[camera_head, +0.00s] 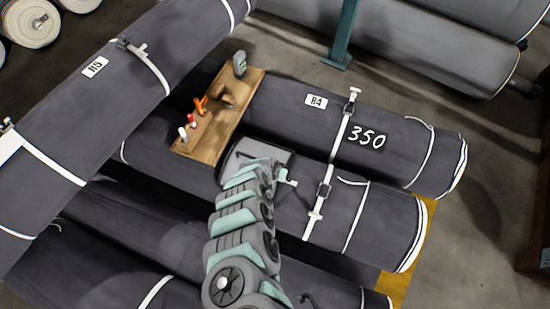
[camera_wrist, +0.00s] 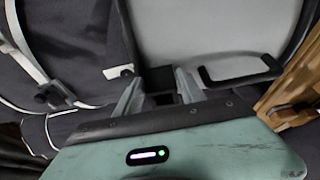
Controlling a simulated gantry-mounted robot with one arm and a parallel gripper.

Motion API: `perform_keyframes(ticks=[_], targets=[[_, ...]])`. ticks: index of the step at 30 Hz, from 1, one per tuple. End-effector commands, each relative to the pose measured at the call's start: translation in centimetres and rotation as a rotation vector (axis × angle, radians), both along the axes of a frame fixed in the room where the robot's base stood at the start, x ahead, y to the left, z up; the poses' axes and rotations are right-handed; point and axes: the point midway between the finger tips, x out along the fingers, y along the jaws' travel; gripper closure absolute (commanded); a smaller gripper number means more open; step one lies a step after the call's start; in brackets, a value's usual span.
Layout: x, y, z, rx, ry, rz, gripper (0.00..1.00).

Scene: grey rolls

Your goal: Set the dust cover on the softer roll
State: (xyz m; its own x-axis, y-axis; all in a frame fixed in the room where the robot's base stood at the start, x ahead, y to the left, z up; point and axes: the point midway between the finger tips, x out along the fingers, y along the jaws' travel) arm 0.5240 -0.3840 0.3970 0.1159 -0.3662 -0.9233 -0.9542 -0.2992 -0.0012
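A grey lid-like panel with a dark rim and a black handle, which looks like the dust cover (camera_head: 240,153), lies over the middle rolls, partly hidden by my arm. In the wrist view the cover (camera_wrist: 215,30) fills the upper middle. My gripper (camera_wrist: 160,85) is at its near edge, its two fingers apart on either side of a dark block. I cannot tell whether they press on it. In the head view my gripper (camera_head: 284,181) is mostly hidden. The roll marked R4 and 350 (camera_head: 395,143) lies behind; the roll marked R5 (camera_head: 110,100) lies at left. Softness does not show.
A wooden board (camera_head: 208,147) across the rolls carries orange, red and white items and a grey-green gauge (camera_head: 240,64). White straps with buckles (camera_head: 325,190) cross the rolls.

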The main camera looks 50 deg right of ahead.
Motion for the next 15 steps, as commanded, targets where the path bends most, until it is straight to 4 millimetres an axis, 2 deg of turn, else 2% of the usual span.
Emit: perform_keyframes(ticks=[1,6,15], targets=[[0.00,0.01,0.01,0.000,0.000,0.000,0.49],[-0.05,0.02,-0.02,0.001,0.001,0.000,0.35],[-0.09,0.09,0.12,0.002,0.002,0.001,0.35]])
